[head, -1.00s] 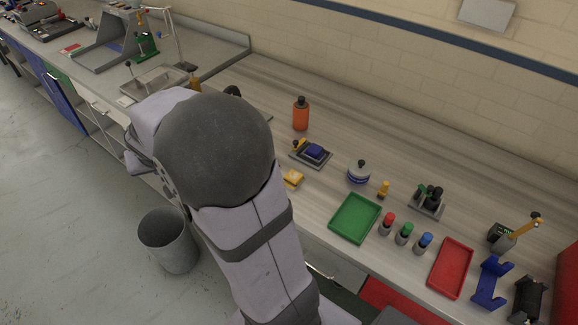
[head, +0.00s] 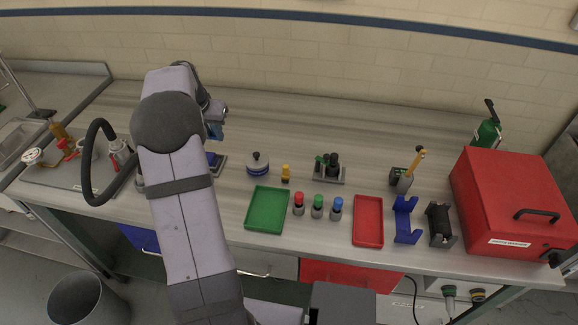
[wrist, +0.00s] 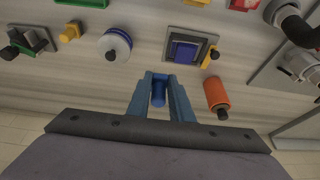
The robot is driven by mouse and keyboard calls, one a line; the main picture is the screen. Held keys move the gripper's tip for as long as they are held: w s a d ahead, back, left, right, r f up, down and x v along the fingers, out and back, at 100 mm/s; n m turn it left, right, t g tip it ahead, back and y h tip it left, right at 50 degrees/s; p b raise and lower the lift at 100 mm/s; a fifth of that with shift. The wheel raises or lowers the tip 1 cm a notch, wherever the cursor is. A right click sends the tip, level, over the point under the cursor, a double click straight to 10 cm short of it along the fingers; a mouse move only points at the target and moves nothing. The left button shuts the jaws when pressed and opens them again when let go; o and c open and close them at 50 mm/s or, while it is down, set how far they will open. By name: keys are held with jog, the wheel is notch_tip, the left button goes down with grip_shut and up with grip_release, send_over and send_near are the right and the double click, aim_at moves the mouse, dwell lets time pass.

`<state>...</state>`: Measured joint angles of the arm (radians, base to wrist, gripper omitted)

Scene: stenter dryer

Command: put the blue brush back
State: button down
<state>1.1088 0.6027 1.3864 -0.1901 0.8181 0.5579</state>
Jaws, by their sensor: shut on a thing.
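My gripper (wrist: 158,88) is shut on a small blue cylindrical piece (wrist: 158,97), which I take to be the blue brush; only a short part of it shows between the fingers. In the head view my gripper (head: 215,128) is at the end of the arm, above the back of the bench, largely hidden by the arm. A grey holder (head: 322,179) with green and black upright items stands right of it; it also shows at the left of the wrist view (wrist: 40,46). I cannot tell whether the holder has a free place.
An orange bottle (wrist: 216,93) and a grey tray with a blue pad (wrist: 185,50) are close to my gripper. Green tray (head: 265,210) and red tray (head: 368,221) lie in front.

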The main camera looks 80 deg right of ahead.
jog(key=s+d+f+m, duration=0.1)
jog(key=s+d+m, duration=0.15)
jog(key=s, duration=0.45)
jog(key=s+d+f+m+g+y+b, duration=0.1)
jog(key=s+d, duration=0.2)
jog(key=s, duration=0.4)
jog(key=s+d+f+m, duration=0.1)
jog(key=s+d+f, duration=0.1)
jog(key=s, duration=0.6)
jog(key=shift+w+f+p, duration=0.15)
jog(key=shift+f+p, duration=0.8)
jog(key=shift+f, duration=1.45)
jog(key=shift+w+f+p, duration=0.15)
jog(key=shift+f+p, duration=0.75)
jog(key=shift+f, duration=1.5)
jog(key=shift+f, duration=0.15)
jog(key=c, duration=1.6)
grip_release()
